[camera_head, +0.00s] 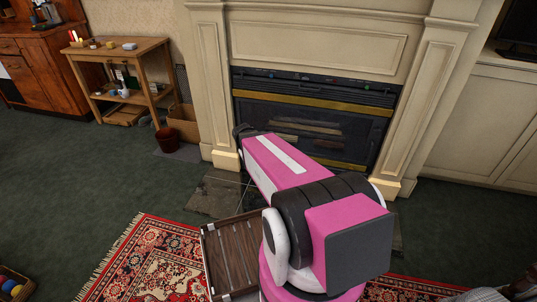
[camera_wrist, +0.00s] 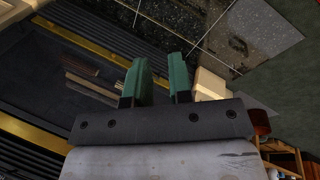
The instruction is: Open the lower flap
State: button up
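The fireplace (camera_head: 310,125) has a dark firebox front with gold strips above and below the glass. The lower flap (camera_wrist: 112,38) appears to be the dark band between the lower gold strip (camera_wrist: 85,47) and the hearth, in the wrist view, which is turned nearly upside down. I see no clear opening at it. In the head view my arm hides much of this low area. My gripper (camera_wrist: 160,66) has two green fingers, spread apart with nothing between them. It is in front of the fireplace, near its lower edge; contact cannot be told.
Dark hearth tiles (camera_head: 215,196) lie before the fireplace. A wooden slatted crate or table (camera_head: 213,255) stands beside my arm on a red patterned rug (camera_head: 150,258). A wooden side table (camera_head: 125,48), cardboard box (camera_head: 184,121) and dark red pot (camera_head: 168,140) are at left. Green carpet is open between.

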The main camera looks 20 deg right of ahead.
jog(key=w+d+f+n+t+h, duration=0.4)
jog(key=w+d+f+h, duration=0.1)
jog(key=w+f, duration=0.8)
jog(key=w+d+f+n+t+h, duration=0.3)
jog(key=w+d+f+t+h, duration=0.2)
jog(key=w+f, duration=0.7)
jog(key=w+d+f, duration=0.4)
jog(key=d, duration=0.5)
grip_shut()
grip_release()
